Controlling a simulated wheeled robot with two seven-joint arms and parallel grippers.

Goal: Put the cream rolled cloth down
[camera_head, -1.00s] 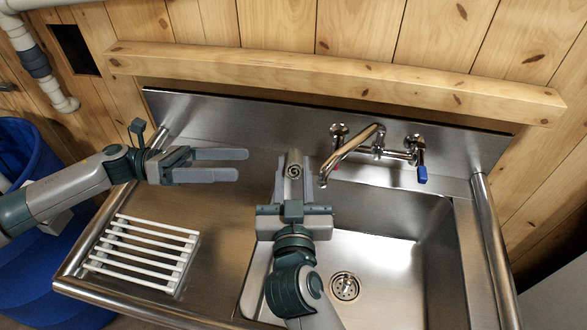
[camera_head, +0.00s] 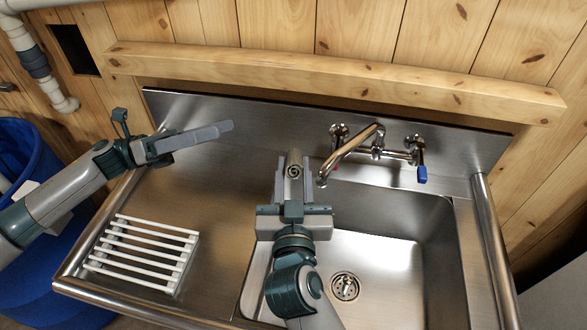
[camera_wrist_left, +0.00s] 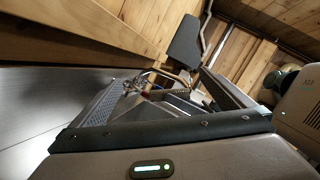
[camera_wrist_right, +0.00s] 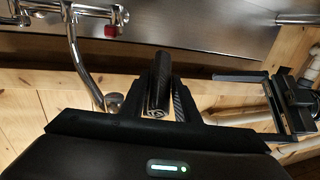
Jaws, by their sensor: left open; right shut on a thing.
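The cream rolled cloth (camera_head: 294,172) shows its spiral end between the fingers of my right gripper (camera_head: 293,178), which is shut on it. The cloth is near the back left corner of the sink basin, left of the faucet. I cannot tell whether it touches the steel below. In the right wrist view the roll (camera_wrist_right: 159,88) looks dark and sits between the fingers. My left gripper (camera_head: 215,132) is open and empty over the back left of the drainboard, its fingers pointing right and slightly up. In the left wrist view its fingers are apart.
The steel drainboard (camera_head: 215,230) is bare between the white slatted rack (camera_head: 145,250) and the sink basin (camera_head: 395,270). The faucet (camera_head: 350,152) reaches out close to the right of my right gripper. A wooden ledge (camera_head: 330,82) runs behind. A blue bin (camera_head: 45,170) stands at the left.

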